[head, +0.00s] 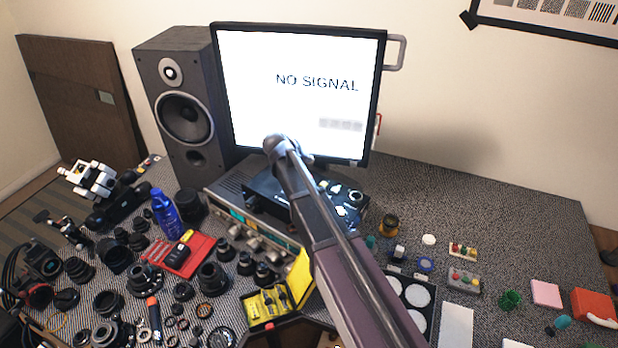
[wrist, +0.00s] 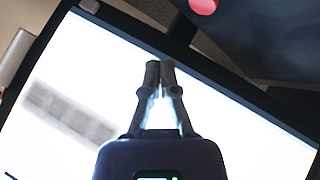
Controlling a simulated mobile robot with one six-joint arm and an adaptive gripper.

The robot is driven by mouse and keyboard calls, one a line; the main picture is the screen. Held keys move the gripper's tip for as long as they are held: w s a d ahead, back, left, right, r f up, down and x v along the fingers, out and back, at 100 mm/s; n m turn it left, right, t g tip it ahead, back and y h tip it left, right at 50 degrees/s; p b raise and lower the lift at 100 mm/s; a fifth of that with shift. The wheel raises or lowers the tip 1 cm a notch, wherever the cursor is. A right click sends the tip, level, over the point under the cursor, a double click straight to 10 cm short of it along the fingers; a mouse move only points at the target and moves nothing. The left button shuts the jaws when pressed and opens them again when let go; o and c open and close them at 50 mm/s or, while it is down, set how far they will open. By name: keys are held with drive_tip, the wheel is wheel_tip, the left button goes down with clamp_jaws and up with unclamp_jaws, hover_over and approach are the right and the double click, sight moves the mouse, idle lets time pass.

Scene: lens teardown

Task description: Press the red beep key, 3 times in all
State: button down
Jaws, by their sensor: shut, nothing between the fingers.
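Two small boxes with coloured buttons, red among them, stand on the right of the table in the head view: a cream one (head: 463,257) and a grey one (head: 463,290). Which carries the beep key I cannot tell. In the wrist view my gripper (wrist: 160,66) is shut, its fingertips together and empty, in front of the bright monitor screen (wrist: 225,130). A red round thing (wrist: 203,6) shows at the top edge of that view, apart from the fingertips; I cannot tell what it is. My fingertips are not clear in the head view.
The monitor (head: 245,70) reads NO SIGNAL, beside a speaker (head: 183,85). Crowded lenses and a red tray (head: 190,262) fill the left. A yellow case (head: 300,275) is by my arm. A red box (head: 592,308) lies far right. The table's back right is clear.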

drive_tip(key=shift+r, duration=0.1)
idle(0.3)
wheel_tip(320, 180, up, 4)
drive_tip(key=p, duration=0.4)
drive_tip(key=shift+f, duration=0.3)
wheel_tip(320, 180, down, 9)
drive_tip(key=b, duration=0.9)
drive_tip(key=shift+r, duration=0.2)
drive_tip(key=shift+f, duration=0.15)
idle(1.4)
drive_tip(key=shift+f+b, duration=0.3)
drive_tip(key=shift+b, duration=0.15)
